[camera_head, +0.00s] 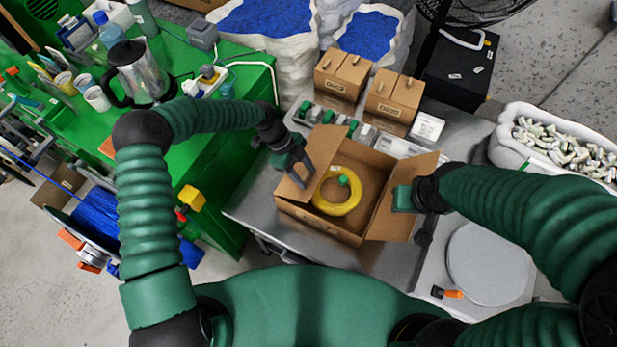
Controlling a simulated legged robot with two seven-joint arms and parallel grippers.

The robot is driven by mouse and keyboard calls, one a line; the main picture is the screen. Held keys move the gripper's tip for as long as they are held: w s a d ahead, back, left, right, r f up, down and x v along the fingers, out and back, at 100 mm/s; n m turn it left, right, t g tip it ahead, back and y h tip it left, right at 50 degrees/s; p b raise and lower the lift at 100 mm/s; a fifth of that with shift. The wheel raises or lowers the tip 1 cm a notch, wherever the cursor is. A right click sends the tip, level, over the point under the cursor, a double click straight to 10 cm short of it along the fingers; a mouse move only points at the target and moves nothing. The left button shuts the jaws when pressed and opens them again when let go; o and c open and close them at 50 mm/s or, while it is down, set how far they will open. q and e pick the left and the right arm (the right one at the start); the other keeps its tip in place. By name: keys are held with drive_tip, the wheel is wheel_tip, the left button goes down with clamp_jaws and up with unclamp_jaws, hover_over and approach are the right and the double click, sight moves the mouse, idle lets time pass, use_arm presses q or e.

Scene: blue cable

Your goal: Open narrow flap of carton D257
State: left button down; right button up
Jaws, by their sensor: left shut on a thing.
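The open cardboard carton (318,226) stands on the grey metal table in the middle of the view. A yellow coil (336,208) with a small green piece lies inside it. My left gripper (305,178) is at the carton's left side, shut on the left flap (291,191), which slants outward. My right gripper (403,199) is at the carton's right side, against or close to the right flap (394,226). Its fingertips are hidden, so its opening does not show. No label can be read on this carton.
A white bin of pale pieces (560,148) is at the right. A green bench with a metal jug (140,72) is at the left. A round grey disc (487,264) lies front right.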

use_arm(q)
drive_tip(key=shift+w+a+r, duration=0.1)
drive_tip(key=shift+w+a, duration=0.1)
drive_tip(key=shift+a, duration=0.4)
drive_tip(key=shift+r, duration=0.15)
drive_tip(key=c, duration=0.7)
unclamp_jaws()
drive_tip(key=b+v, duration=0.3)
drive_tip(key=v, duration=1.3)
drive_tip(key=shift+w+a+r, duration=0.2)
drive_tip(key=shift+w+r, duration=0.05)
drive_tip(key=shift+r, duration=0.05)
